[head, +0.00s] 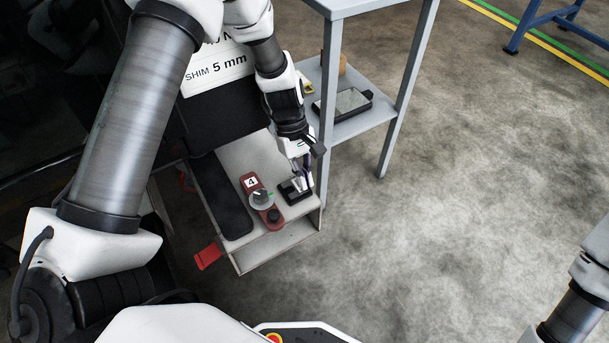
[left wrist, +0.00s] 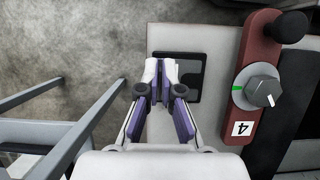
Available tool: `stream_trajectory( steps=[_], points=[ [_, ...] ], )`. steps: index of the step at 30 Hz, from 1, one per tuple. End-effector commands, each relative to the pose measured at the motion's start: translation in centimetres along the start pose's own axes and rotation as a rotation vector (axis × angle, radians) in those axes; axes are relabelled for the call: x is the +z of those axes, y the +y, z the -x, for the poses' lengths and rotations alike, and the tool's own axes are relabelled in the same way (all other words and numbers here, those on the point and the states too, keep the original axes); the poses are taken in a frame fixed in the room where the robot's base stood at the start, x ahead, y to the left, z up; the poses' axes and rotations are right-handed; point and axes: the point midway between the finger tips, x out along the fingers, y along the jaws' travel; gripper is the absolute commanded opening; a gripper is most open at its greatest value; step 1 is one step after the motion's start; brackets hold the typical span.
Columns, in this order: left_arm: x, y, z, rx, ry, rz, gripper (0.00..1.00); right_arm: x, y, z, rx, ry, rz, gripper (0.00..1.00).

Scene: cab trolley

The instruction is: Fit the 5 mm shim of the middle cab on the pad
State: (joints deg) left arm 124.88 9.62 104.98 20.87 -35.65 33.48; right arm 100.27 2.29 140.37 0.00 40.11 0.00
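A black square pad (head: 296,194) lies on the light top of the trolley cab at its right edge. It also shows in the left wrist view (left wrist: 190,84), partly behind the fingers. My left gripper (head: 299,180) points down over the pad, its tips at or just above it. In the left wrist view the two fingertips (left wrist: 160,74) are close together, with only a narrow gap. I cannot make out a shim between them or on the pad. My right gripper is outside the views; only part of that arm shows at the lower right.
A red control unit (head: 250,181) marked 4, with a grey knob (head: 262,199) and black stick, stands left of the pad. A black armrest (head: 222,195) is beyond it. A sign (head: 216,72) reads SHIM 5 mm. A grey rack (head: 360,116) with a tablet stands close behind.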

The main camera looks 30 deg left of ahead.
Motion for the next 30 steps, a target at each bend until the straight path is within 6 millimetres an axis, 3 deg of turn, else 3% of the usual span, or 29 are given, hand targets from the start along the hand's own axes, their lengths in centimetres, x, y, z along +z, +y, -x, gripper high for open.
stream_trajectory(
  steps=[6, 9, 20, 30],
  points=[
    [0.0, 0.0, 0.0, 0.000, 0.000, 0.000, 0.00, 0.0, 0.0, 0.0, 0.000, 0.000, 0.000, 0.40],
    [0.0, 0.0, 0.0, 0.000, 0.000, 0.000, 0.35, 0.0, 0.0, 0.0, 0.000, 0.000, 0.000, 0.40],
    [0.2, 0.0, 0.5, 0.000, 0.000, -0.001, 0.35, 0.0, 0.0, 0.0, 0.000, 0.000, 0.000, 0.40],
    [2.9, 0.0, 7.0, 0.003, 0.002, -0.002, 0.35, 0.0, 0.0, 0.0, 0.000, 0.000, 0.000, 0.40]
  ],
)
